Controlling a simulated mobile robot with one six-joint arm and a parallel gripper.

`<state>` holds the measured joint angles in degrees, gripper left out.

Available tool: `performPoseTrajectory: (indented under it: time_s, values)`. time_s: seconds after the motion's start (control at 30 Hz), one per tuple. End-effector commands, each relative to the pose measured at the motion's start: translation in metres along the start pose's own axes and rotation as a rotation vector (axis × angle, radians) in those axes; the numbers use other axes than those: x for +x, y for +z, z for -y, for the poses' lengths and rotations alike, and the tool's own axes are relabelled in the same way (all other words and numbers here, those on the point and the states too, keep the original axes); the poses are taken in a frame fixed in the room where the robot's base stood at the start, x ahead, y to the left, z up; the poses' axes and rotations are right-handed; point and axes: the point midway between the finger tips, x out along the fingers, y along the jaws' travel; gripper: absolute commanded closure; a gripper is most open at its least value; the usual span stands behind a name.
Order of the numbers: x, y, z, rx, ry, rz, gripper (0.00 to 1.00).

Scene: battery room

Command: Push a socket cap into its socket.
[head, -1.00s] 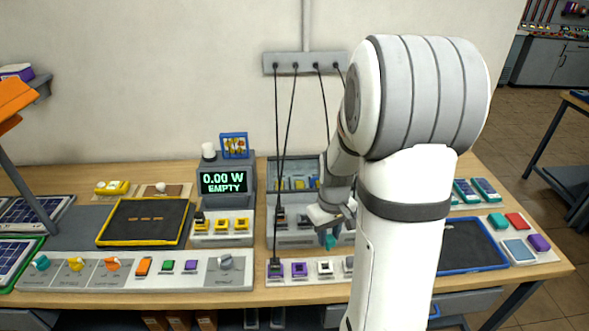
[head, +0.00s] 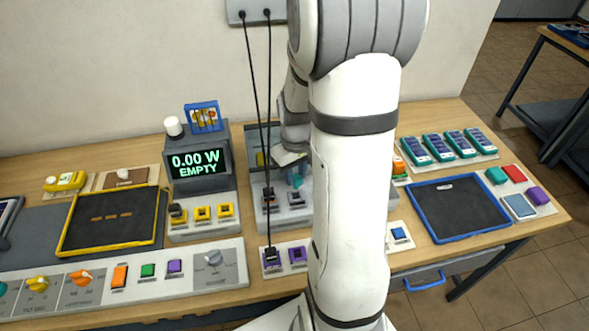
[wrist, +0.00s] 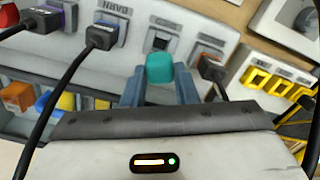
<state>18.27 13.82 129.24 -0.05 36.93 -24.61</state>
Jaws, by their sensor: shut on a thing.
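My gripper (wrist: 158,88) is shut on a small teal cap (wrist: 159,68), held between its two fingers in the wrist view. The cap also shows in the head view (head: 296,182), hanging below my gripper (head: 293,163) over the grey socket panel (head: 282,219). A dark open socket (wrist: 162,42) lies just beyond the cap in the wrist view. The cap looks apart from it, though the gap is hard to judge. My arm hides the panel's right part in the head view.
Black cabled plugs (wrist: 104,36) sit left of the cap in the wrist view, and a dark plug (wrist: 211,66) sits close on its right. Two hanging cables (head: 256,110) run down beside my gripper. A display (head: 197,164) reads 0.00 W EMPTY.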

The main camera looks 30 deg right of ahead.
Motion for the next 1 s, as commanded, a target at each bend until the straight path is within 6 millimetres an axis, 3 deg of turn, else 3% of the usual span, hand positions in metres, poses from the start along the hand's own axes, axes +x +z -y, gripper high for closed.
performPoseTrajectory:
  time_s: [0.1,0.3,1.0]
  values:
    - [0.018,0.000,0.001,-0.002,-0.001,0.002,0.95]
    - [0.034,-0.001,0.001,-0.004,0.000,0.000,0.95]
    - [0.037,-0.001,0.002,-0.007,0.000,0.000,0.95]
